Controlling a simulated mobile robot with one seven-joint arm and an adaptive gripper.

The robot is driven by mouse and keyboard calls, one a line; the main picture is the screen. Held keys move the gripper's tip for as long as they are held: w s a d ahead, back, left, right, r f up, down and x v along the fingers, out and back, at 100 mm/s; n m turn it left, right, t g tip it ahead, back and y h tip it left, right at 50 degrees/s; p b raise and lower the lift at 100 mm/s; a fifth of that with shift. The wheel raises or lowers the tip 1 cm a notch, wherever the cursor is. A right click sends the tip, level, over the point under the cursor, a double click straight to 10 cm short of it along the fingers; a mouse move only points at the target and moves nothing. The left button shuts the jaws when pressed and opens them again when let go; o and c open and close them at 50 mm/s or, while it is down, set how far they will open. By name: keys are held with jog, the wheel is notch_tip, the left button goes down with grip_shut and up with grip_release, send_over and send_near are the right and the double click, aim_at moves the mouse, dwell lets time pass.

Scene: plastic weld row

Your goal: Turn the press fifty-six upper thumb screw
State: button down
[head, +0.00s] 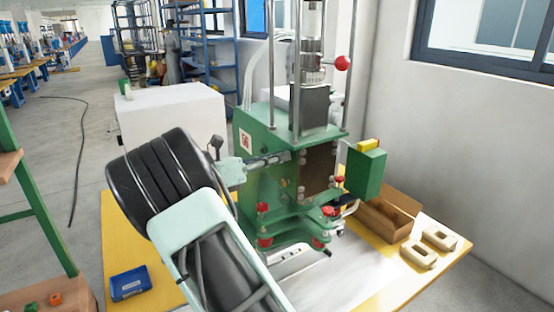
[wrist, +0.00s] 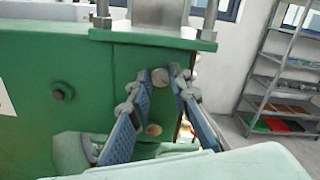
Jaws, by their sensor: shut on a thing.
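The green press (head: 262,185) carries a red-on-white 56 label (head: 245,142) and stands on the yellow table. My gripper (head: 284,156) reaches its upper side from the left. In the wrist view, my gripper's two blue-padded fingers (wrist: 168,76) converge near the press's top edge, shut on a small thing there. That fits the upper thumb screw, mostly hidden by the fingertips; its turn angle cannot be told. A pale round knob (wrist: 191,75) shows just right of the tips. A lower brass-coloured screw (wrist: 153,129) shows between the fingers, apart from them.
Red-knobbed clamps (head: 327,211) stick out at the press's front. A green box (head: 367,173) is at its right. A cardboard tray (head: 381,222) and two beige parts (head: 439,238) lie on the right of the table. A blue box (head: 130,284) sits at left.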

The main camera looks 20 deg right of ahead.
jog(key=shift+s+f+m+b, duration=0.1)
jog(key=shift+m+b, duration=5.5)
jog(key=shift+m, duration=1.05)
jog(key=shift+f+m+b, duration=0.1)
jog(key=shift+m+b, duration=5.5)
jog(key=shift+m, duration=1.05)
jog(key=shift+r+m, duration=0.1)
jog(key=shift+m, duration=0.2)
jog(key=c, duration=1.8)
grip_release()
